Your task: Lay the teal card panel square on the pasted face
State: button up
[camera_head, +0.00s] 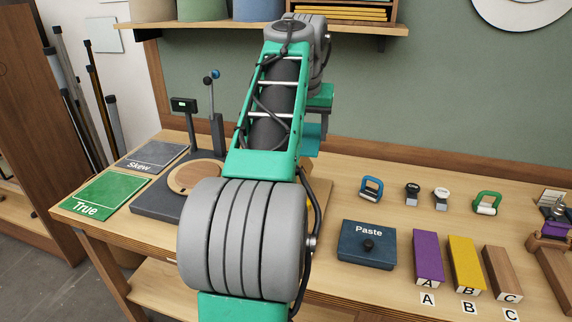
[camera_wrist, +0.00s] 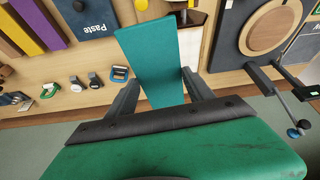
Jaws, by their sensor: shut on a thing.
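The teal card panel (camera_wrist: 150,55) is held between the two fingers of my gripper (camera_wrist: 158,90) in the wrist view, its long flat face toward the camera. Its far end stands out beyond the fingers, over the bench. In the head view a teal part of the panel (camera_head: 313,140) shows just right of my arm, above the bench. The gripper is shut on the panel. I cannot make out the pasted face: my arm covers that part of the bench in the head view, and the panel covers part of it in the wrist view.
A dark press with a round wooden plate (camera_head: 196,177) stands left, beside the green True mat (camera_head: 86,196) and grey Skew mat (camera_head: 152,157). Right are the Paste box (camera_head: 367,245), purple block (camera_head: 427,258), yellow block (camera_head: 465,264), wooden block (camera_head: 501,273) and small hand tools.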

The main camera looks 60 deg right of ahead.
jog(key=s+d+m, duration=0.1)
jog(key=s+d, duration=0.1)
jog(key=s, duration=0.2)
jog(key=w+d+f+p, duration=0.1)
jog(key=w, duration=0.4)
jog(key=w+d+f+p, duration=0.1)
jog(key=w, duration=0.2)
jog(key=shift+d+f+p, duration=0.3)
jog(key=w+f, duration=0.1)
jog(key=f, duration=0.1)
jog(key=w+d+f, duration=0.1)
jog(key=w+f, duration=0.1)
jog(key=w+d+f, duration=0.1)
jog(key=f, duration=0.1)
jog(key=shift+w+f, duration=0.15)
jog(key=shift+w, duration=0.25)
jog(key=f, duration=0.3)
jog(key=shift+w+d, duration=0.15)
jog(key=shift+w, duration=0.05)
jog(key=shift+f, duration=0.3)
jog(key=o, duration=1.5)
jog(key=shift+r, duration=0.15)
